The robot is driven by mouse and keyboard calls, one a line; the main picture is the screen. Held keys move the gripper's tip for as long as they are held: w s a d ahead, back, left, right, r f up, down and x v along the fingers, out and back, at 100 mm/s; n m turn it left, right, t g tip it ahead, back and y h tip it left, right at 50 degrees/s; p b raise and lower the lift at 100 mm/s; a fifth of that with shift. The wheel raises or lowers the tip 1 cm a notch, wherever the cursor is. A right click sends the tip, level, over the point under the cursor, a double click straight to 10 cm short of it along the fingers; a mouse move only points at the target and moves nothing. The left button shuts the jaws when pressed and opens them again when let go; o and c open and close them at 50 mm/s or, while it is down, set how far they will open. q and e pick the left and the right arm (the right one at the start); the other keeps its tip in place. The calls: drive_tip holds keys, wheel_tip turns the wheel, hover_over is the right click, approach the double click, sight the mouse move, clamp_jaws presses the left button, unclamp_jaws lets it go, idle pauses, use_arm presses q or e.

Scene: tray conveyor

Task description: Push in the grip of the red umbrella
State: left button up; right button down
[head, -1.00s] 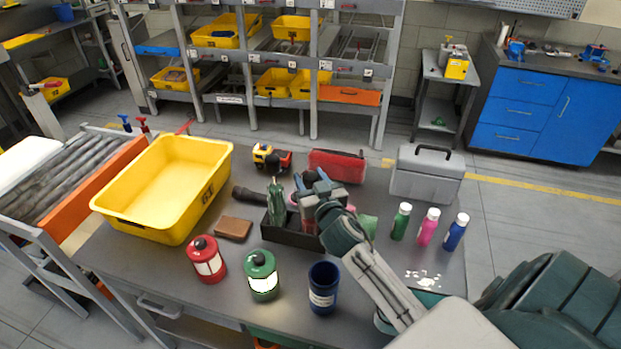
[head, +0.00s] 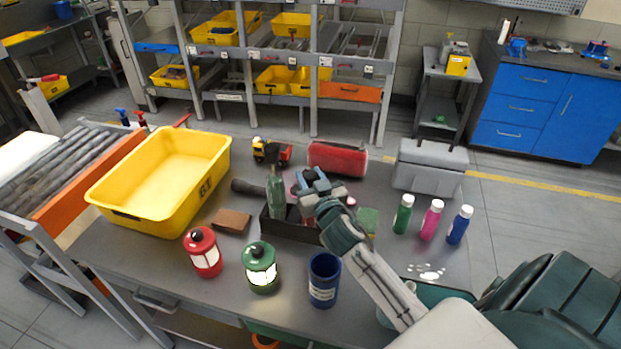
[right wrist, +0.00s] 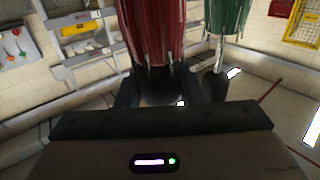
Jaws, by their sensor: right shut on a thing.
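The red umbrella (right wrist: 155,30) shows large and upright in the right wrist view, its folded red canopy above a dark lower end. My right gripper (right wrist: 160,92) is shut around that dark end, which is partly hidden between the fingers. In the head view my right gripper (head: 312,192) is over the right part of a dark open box (head: 290,229) and hides most of the red umbrella. A green umbrella (head: 276,192) stands in the box's left part; it also shows in the right wrist view (right wrist: 228,15). My left gripper is out of view.
A red lantern (head: 204,252), a green lantern (head: 260,268) and a blue cup (head: 323,280) stand in front of the box. A yellow bin (head: 118,213) is at left. Three bottles, the middle one pink (head: 431,220), and a grey toolbox (head: 430,168) are at right.

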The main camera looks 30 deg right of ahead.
drive_tip(key=c, duration=1)
unclamp_jaws()
drive_tip(key=shift+f, duration=0.35)
drive_tip(key=shift+o, duration=0.2)
drive_tip(key=shift+d, duration=0.1)
drive_tip(key=shift+r, duration=0.1)
drive_tip(key=shift+r+b, duration=0.3)
drive_tip(key=shift+r, duration=0.25)
drive_tip(key=shift+s+a+r+b, duration=0.15)
drive_tip(key=shift+s+r+b, duration=0.05)
drive_tip(key=shift+r+b, duration=0.25)
drive_tip(key=shift+s+a+r+b, duration=0.15)
drive_tip(key=shift+r+b, duration=0.15)
drive_tip(key=shift+r, duration=0.25)
drive_tip(key=s+a+r+b, duration=0.1)
drive_tip(key=s+a+b, duration=0.1)
drive_tip(key=s+a, duration=0.5)
drive_tip(key=v, duration=0.6)
drive_tip(key=shift+d+r, duration=0.25)
drive_tip(key=shift+r, duration=0.15)
